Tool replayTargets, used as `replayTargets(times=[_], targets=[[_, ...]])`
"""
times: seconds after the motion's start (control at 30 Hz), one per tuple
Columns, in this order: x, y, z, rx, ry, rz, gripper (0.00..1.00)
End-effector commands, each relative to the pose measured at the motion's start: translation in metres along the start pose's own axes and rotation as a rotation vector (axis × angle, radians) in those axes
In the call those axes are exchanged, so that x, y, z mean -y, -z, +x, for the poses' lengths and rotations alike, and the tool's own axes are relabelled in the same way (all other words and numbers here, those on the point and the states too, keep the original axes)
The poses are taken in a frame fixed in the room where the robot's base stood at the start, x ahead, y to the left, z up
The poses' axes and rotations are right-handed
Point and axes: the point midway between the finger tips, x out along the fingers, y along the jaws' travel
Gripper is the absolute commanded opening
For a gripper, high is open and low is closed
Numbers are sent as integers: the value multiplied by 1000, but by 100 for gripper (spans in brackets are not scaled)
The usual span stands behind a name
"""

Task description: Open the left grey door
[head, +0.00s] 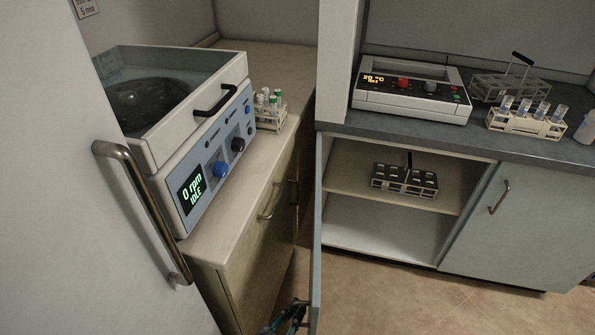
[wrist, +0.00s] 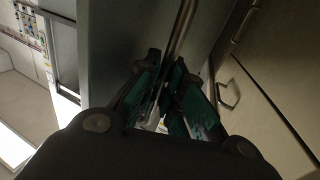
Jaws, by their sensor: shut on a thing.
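The left grey door (head: 316,250) of the cabinet under the dark worktop stands wide open in the head view, seen nearly edge-on. My gripper (head: 298,308) shows only partly at the bottom edge, on the left side of this door. In the wrist view my gripper (wrist: 169,88) is shut on the door's metal bar handle (wrist: 181,30), beside the grey door panel (wrist: 118,40). The fingers hide part of the handle. Behind the opening, the cabinet shelf (head: 350,180) holds a dark rack (head: 404,180).
A beige cabinet (head: 262,240) with handles stands close to the left of the open door, leaving a narrow gap. A centrifuge (head: 205,150) sits on it. A large pale door with a long handle (head: 150,215) fills the left. The right grey door (head: 525,225) is closed. Floor is clear ahead.

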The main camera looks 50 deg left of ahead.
Motion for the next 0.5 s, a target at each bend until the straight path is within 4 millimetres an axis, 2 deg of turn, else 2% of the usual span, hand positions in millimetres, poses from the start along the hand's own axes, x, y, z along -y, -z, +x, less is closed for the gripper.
replayTargets(times=[0.43,0.47,0.5], targets=[[0,0,0,0,-3,-3,0],[0,0,0,0,-3,-3,15],[0,0,0,0,-3,-3,22]])
